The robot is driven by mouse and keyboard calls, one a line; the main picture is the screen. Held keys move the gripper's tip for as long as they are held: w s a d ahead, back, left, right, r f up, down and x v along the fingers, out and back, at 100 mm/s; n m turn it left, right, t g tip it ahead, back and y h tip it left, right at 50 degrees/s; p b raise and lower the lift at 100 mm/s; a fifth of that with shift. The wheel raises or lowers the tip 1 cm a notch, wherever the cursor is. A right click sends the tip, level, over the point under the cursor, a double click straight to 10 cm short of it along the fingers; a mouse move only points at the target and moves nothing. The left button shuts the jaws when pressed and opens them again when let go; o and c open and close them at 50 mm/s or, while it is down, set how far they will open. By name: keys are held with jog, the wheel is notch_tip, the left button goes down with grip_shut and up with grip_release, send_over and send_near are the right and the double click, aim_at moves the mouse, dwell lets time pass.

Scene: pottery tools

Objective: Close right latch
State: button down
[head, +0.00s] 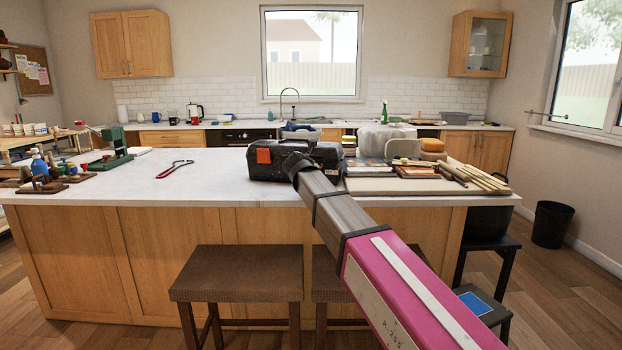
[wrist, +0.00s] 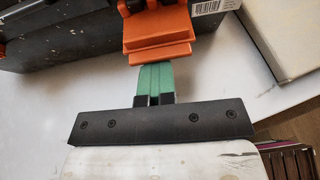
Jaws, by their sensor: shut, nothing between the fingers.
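A black toolbox (head: 262,171) sits on the island counter, and its front also shows in the wrist view (wrist: 60,50). Its left orange latch (head: 263,155) hangs on the front in the head view. The right latch is hidden behind my arm there. In the wrist view the orange right latch (wrist: 158,35) is at top centre, and I cannot tell whether it is fastened. My gripper (wrist: 155,70) has its green fingers together and empty. Their tips are at the lower edge of this latch; contact is unclear. In the head view the fingertips are hidden behind my arm.
A red-handled tool (head: 174,169) lies on the clear left part of the white counter (head: 130,185). Boards and wooden tools (head: 460,178) lie right of the toolbox. A brown stool (head: 237,275) stands before the island.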

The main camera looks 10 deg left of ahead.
aim_at(314, 157)
jog(key=shift+s+r, duration=0.3)
jog(key=shift+r, duration=0.25)
jog(key=shift+s+r, duration=0.3)
jog(key=shift+r, duration=0.25)
jog(key=r, duration=0.1)
jog(key=w+r, duration=0.1)
jog(key=r, duration=0.1)
jog(key=w+r, duration=0.1)
jog(key=shift+w+r, duration=0.1)
jog(key=shift+r, duration=0.1)
jog(key=shift+w, duration=1)
jog(key=shift+s+d, duration=0.1)
dwell(0.4)
